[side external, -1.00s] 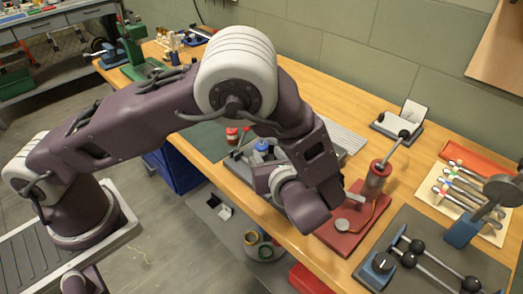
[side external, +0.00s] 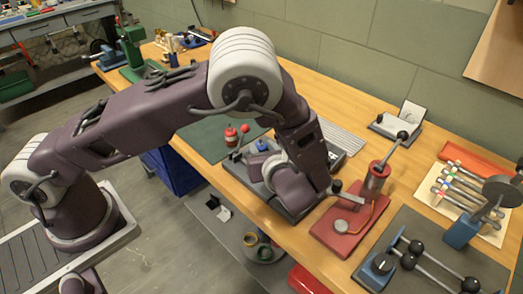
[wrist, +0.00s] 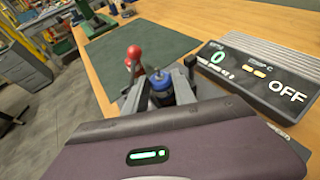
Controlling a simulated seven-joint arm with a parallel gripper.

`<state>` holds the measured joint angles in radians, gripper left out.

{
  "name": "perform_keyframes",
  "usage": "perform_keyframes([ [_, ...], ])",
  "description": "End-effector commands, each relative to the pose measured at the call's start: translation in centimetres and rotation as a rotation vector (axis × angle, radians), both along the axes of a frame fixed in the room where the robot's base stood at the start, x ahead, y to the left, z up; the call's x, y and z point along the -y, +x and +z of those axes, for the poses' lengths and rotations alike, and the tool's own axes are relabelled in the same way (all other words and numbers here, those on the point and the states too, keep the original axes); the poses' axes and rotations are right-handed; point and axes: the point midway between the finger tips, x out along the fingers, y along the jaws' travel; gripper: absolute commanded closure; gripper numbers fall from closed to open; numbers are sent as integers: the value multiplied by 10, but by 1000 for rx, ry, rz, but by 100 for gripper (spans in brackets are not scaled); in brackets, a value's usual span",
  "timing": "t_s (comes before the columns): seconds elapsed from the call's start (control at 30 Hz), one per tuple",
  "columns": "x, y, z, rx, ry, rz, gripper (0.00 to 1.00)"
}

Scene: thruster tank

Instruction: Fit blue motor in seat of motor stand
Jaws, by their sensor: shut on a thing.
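The blue motor (wrist: 160,85) stands roughly upright in the wrist view, with a thin shaft on top and grey parts close on both sides. In the side view its blue top (side external: 262,145) shows just left of my arm. My gripper (wrist: 159,100) is shut on the blue motor; its purple housing fills the bottom of the wrist view and hides much of the grip. The grey motor stand (side external: 254,168) shows partly behind my arm, under and around the motor. I cannot tell whether the motor is fully in the seat.
A red-knobbed lever (wrist: 134,53) is close left of the motor. A display box (wrist: 265,75) reading 0 and OFF stands at the right. The green mat (wrist: 135,40) beyond is mostly clear. A red base (side external: 340,235) with a cylinder lies right of my wrist.

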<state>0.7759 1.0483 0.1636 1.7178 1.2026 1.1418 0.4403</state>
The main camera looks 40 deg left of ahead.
Motion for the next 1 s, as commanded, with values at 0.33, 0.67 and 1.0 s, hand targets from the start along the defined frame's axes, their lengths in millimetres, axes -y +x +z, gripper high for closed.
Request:
perform_keyframes([
  [0.33, 0, 0, 81, 4, -2, 1, 100],
  [0.67, 12, 6, 62, 3, 1, 0, 100],
  [1.0, 11, 6, 31, 2, 1, -1, 100],
])
